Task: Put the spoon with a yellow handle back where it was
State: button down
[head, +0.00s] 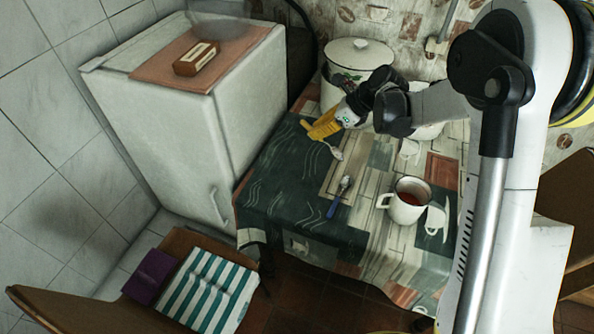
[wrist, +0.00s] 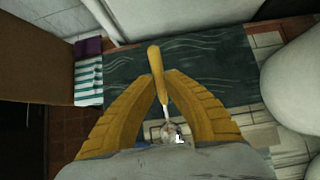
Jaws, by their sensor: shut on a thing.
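The spoon with a yellow handle (wrist: 155,60) is between the tips of my gripper (wrist: 160,78) in the wrist view. The yellow fingers are shut on its handle, and its metal bowl hangs toward the palm side of the picture. In the head view my gripper (head: 322,127) is over the far left part of the table, and the spoon's metal end (head: 336,152) shows just below the fingers. I cannot tell whether the spoon touches the tablecloth.
The table (head: 280,195) has a patterned cloth. A blue-handled spoon (head: 334,208) and a white mug with red liquid (head: 408,205) are on it. A lidded white pot (head: 358,55) stands behind my gripper. A white fridge (head: 165,135) is at left.

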jog(key=s+a+f+b, duration=0.1)
jog(key=a+f+b, duration=0.1)
jog(key=a+f, duration=0.1)
jog(key=s+a+f+b, duration=0.1)
jog(key=a+f, duration=0.2)
jog(key=f, duration=0.1)
jog(key=s+a+f+b, duration=0.2)
jog(key=a+f, duration=0.1)
jog(key=shift+a+f+b, duration=0.2)
jog(key=shift+a+b, duration=0.05)
jog(key=shift+b, duration=0.1)
jog(key=shift+s+r, duration=0.1)
jog(key=shift+r, duration=0.05)
jog(key=c, duration=1.8)
grip_release()
jog(key=shift+f, duration=0.2)
jog(key=shift+o, duration=1.2)
